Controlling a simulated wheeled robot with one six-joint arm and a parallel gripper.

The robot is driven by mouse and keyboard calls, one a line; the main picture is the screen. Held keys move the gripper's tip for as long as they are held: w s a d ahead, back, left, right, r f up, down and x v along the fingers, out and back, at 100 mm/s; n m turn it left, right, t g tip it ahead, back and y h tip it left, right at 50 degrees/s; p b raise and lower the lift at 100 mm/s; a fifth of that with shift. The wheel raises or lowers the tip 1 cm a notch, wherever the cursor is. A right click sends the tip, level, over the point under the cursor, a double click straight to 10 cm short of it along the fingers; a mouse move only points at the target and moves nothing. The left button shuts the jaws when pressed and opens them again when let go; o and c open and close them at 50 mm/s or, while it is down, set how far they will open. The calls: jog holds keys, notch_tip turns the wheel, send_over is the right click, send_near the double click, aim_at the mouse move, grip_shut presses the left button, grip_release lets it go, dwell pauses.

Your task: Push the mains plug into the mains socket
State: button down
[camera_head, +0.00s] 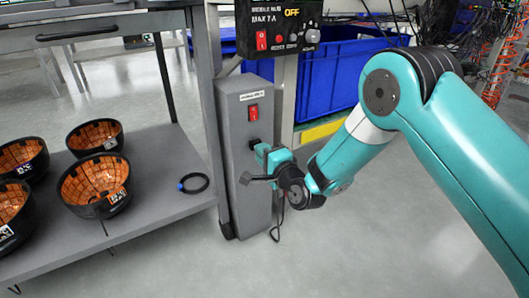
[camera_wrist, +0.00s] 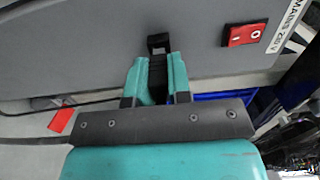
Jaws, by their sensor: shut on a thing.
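My gripper (camera_head: 259,150) is at the front of the grey mains box (camera_head: 235,185), below its red rocker switch (camera_head: 254,112). In the wrist view the two teal fingers (camera_wrist: 157,68) are shut on the black mains plug (camera_wrist: 158,78). A black piece, seemingly the mains socket (camera_wrist: 159,42), shows on the grey panel just beyond the fingertips, in line with the plug. The socket also shows as a dark spot in the head view (camera_head: 254,144). I cannot tell whether plug and socket touch or how deep the plug sits.
A black control unit (camera_head: 280,28) reading OFF is mounted above the mains box. A blue crate (camera_head: 335,75) stands behind. The floor at front right is clear.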

jog(key=shift+w+a+p, duration=0.35)
jog(key=shift+w+p, duration=0.1)
jog(key=shift+p, duration=0.5)
jog(key=c, duration=1)
grip_release()
jog(key=shift+o, duration=0.2)
